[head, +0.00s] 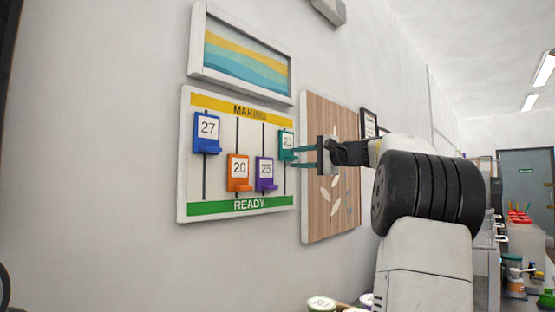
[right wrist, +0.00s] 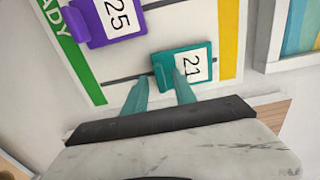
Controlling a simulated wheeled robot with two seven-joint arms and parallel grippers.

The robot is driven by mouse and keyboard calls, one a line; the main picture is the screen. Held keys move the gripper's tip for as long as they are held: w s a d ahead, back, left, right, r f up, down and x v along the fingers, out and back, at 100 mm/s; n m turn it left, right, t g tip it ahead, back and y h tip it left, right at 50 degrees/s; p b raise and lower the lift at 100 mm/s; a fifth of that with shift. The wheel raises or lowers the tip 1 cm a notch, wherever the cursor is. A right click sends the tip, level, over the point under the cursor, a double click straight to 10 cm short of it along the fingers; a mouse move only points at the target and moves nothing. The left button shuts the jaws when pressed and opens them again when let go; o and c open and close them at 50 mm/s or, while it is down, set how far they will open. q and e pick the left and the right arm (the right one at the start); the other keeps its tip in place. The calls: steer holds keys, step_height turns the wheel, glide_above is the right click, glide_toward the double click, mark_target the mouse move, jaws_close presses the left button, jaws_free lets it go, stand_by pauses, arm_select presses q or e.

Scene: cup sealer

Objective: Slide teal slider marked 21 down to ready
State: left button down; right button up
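The teal slider marked 21 (head: 287,141) sits on the rightmost track of the white board (head: 222,190), near the yellow MAKING band. In the right wrist view the same slider (right wrist: 198,64) shows its white 21 label, with its ledge toward the READY side. My right gripper (head: 293,156) reaches in from the right at the slider's lower part. Its two teal fingers (right wrist: 162,80) are apart, one overlapping the slider's face and one just beyond its ledge. I cannot tell whether they touch it. The green READY band (head: 238,206) runs along the bottom. My left gripper is out of view.
The blue slider 27 (head: 207,132) sits high at the left; orange 20 (head: 239,173) and purple 25 (head: 265,174) sit low. The track below the teal slider looks clear. A wooden panel (head: 318,212) hangs right of the board, and a framed wave picture (head: 243,58) above it.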

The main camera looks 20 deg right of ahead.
steer(key=shift+w+a, duration=0.25)
steer(key=shift+w, duration=0.15)
jaws_close()
stand_by(1.2)
